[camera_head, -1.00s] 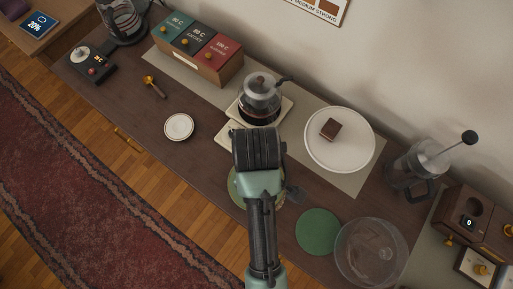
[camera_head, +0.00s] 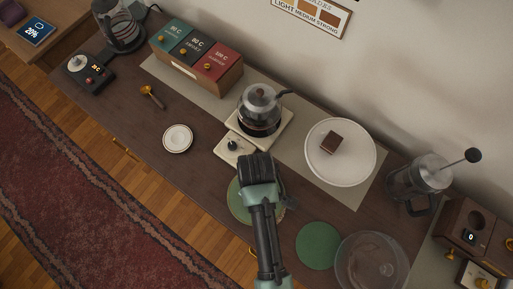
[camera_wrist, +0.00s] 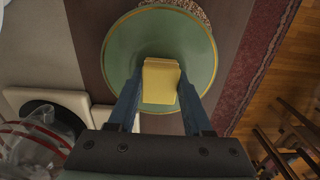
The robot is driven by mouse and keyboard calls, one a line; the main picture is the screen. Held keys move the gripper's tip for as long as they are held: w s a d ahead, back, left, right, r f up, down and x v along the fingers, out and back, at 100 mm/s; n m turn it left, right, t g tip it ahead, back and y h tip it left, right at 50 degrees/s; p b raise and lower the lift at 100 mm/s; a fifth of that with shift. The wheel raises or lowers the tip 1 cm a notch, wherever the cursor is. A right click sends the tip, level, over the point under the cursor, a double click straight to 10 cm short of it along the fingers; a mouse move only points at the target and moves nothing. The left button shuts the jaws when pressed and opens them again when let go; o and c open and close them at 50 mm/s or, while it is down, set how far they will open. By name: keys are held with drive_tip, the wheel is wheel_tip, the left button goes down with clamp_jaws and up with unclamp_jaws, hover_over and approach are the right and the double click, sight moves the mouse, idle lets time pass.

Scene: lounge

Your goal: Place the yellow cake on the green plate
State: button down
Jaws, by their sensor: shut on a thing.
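The yellow cake (camera_wrist: 161,80) is a small block held between my gripper's two blue fingers (camera_wrist: 160,98) in the wrist view. The green plate (camera_wrist: 116,50) is round with a gold rim and lies behind the cake there; the cake overlaps its lower middle in the picture. I cannot tell whether the cake touches the plate. In the head view my gripper (camera_head: 257,178) covers part of the plate (camera_head: 235,205), and the cake is hidden.
A plain green disc (camera_head: 318,246) and a clear glass dome (camera_head: 371,262) lie to the right. A white plate (camera_head: 317,165) holds a brown cake (camera_head: 331,143). A glass pot (camera_head: 261,110) stands behind my gripper. A small saucer (camera_head: 178,138) is to the left.

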drive_tip(key=shift+f, duration=0.2)
drive_tip(key=shift+c, duration=1.6)
unclamp_jaws()
drive_tip(key=shift+r, duration=0.1)
wheel_tip(320, 180, up, 12)
drive_tip(key=p, duration=0.1)
